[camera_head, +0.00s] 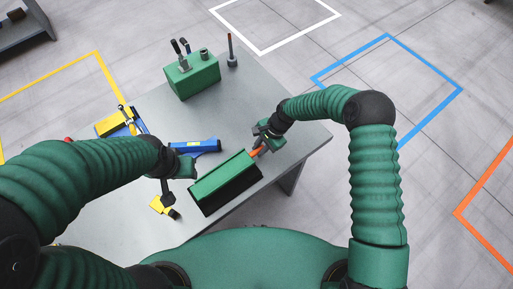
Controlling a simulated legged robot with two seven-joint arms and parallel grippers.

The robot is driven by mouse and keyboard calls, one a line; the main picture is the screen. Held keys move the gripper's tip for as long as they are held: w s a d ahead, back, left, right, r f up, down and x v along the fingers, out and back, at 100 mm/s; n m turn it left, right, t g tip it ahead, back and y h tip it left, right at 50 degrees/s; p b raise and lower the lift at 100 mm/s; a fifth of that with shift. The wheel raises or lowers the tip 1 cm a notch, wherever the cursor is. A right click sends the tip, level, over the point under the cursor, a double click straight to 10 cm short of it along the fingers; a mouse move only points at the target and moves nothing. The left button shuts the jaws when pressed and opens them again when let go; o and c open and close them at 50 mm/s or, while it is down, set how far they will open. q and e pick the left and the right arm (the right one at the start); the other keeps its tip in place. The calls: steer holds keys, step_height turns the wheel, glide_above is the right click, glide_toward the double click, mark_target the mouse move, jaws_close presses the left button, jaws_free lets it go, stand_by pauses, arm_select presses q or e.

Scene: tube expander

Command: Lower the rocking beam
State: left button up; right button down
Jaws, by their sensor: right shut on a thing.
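A long green beam (222,178) lies over a black base on the grey table, slanting up to the right; it looks like the rocking beam. An orange piece (256,151) sticks out at its upper right end. My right gripper (262,143) is shut on this orange piece; its fingers partly hide it. My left gripper (168,188) hangs left of the green beam, apart from it. Its dark fingers are small, and whether they are open is unclear. A blue bar with a yellow label (196,146) lies just behind the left gripper, partly hidden by it.
A green block with upright tools (195,80) stands at the back of the grey table (150,222), beside an upright orange-tipped rod (231,52). A yellow-and-blue item (112,123) lies at the left. A small yellow piece (158,205) lies near the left gripper.

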steer(key=f, duration=0.1)
steer(key=f+b, duration=0.1)
steer(key=f+y, duration=0.1)
steer(key=shift+w+d+f+g+b, duration=0.2)
steer(key=shift+w+g+b, duration=0.1)
steer(key=shift+b, duration=0.1)
steer(key=shift+s+a+r, duration=0.15)
steer(key=shift+s, duration=0.2)
arm_select(q)
step_height(320, 180, down, 3)
steer(key=shift+s+a+f, duration=0.1)
steer(key=shift+f, duration=0.1)
arm_select(e)
steer(key=c, duration=1.3)
jaws_free()
steer(key=shift+w, duration=0.15)
arm_select(q)
steer(key=b+x, duration=0.2)
steer(key=shift+s+f+b, duration=0.15)
steer(key=shift+f+b, duration=0.2)
steer(key=shift+f, duration=0.15)
arm_select(e)
steer(key=v, duration=1.6)
steer(key=shift+w+d+r, duration=0.15)
steer(key=shift+d+r, duration=0.05)
steer(key=shift+d, duration=0.15)
